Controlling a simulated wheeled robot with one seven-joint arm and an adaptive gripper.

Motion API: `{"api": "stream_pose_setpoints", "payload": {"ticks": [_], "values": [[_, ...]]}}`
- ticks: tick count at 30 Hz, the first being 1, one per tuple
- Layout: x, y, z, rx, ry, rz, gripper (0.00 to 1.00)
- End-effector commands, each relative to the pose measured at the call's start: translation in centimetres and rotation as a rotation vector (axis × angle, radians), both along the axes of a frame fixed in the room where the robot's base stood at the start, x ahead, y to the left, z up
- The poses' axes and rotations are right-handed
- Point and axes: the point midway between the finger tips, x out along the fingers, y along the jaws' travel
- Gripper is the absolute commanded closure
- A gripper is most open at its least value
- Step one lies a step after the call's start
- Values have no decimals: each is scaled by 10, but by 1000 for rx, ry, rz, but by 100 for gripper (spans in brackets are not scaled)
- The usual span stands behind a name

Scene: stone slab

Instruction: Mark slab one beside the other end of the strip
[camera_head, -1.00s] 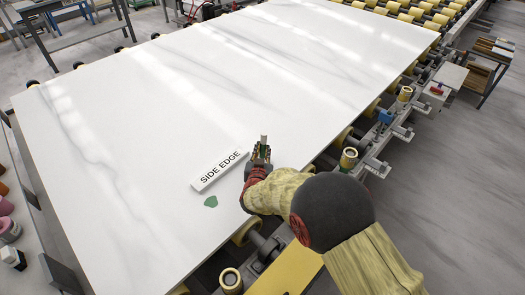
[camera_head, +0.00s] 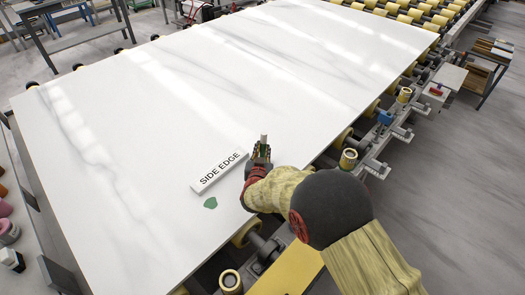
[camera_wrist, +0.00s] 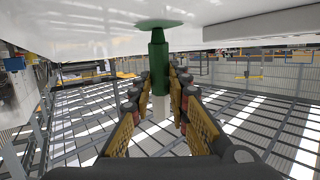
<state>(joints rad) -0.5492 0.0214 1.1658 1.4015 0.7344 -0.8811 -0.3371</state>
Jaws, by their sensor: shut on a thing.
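A white strip lettered SIDE EDGE (camera_head: 219,184) lies on the large pale slab (camera_head: 130,160) near its front edge. A green mark (camera_head: 210,202) is on the slab just below the strip's left end. My gripper (camera_head: 261,154) is shut on a green marker (camera_head: 264,141), just right of the strip's right end. The wrist view is upside down, with the slab (camera_wrist: 80,20) along the top. There the marker (camera_wrist: 158,62) meets a flat green patch (camera_wrist: 158,23) at the slab's surface. My gripper hides that spot in the head view.
The slab rests on yellow rollers (camera_head: 247,232) of a conveyor frame. Posts with brass-coloured tops (camera_head: 348,159) stand along its right side. Pink containers (camera_head: 8,230) are at the far left. The rest of the slab's top is clear.

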Motion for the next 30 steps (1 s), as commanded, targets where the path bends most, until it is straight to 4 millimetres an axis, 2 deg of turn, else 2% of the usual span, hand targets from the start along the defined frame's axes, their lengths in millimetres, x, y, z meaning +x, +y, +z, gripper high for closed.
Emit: {"api": "stream_pose_setpoints", "payload": {"ticks": [30], "values": [[8,-2,0,0,1,0,100]]}}
